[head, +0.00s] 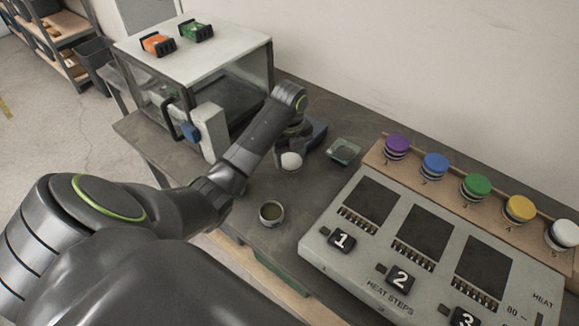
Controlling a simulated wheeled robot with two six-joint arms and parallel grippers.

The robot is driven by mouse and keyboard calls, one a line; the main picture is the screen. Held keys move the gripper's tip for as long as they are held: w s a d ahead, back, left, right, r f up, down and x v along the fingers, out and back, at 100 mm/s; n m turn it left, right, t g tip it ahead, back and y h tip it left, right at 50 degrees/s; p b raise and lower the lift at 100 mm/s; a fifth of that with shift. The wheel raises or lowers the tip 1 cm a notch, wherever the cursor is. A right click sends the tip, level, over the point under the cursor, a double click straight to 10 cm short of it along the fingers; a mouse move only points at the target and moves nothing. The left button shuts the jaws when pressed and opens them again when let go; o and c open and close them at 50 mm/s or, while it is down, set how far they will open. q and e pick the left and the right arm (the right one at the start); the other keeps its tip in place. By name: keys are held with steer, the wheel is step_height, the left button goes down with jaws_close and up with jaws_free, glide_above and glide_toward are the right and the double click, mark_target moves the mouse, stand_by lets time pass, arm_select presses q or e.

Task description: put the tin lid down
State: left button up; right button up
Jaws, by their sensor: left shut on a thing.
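My left arm reaches in from the left over the dark bench, and its gripper (301,142) points down beside the glass-sided box. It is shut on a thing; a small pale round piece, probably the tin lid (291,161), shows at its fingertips. The fingers are partly hidden, and I cannot tell whether the lid touches the bench. A small open tin (271,213) with a greenish inside stands upright on the bench, nearer than the gripper and apart from it. My right gripper is not in view.
A glass-sided box (200,75) stands behind left, with orange and green blocks on top. A small greenish clear dish (343,151) sits right of the gripper. A grey heat-steps panel (335,262) and a row of coloured knobs (435,165) fill the right. Bench between tin and panel is bare.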

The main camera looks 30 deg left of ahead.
mark_target(290, 159)
arm_select(q)
steer(key=shift+f, duration=1.65)
steer(key=shift+f, duration=0.1)
steer(key=o, duration=1)
steer(key=shift+c, duration=0.2)
step_height(290, 159, up, 4)
steer(key=shift+r, duration=0.25)
step_height(290, 159, up, 6)
steer(key=p, duration=0.5)
steer(key=shift+r+p, duration=0.9)
steer(key=shift+p, duration=0.15)
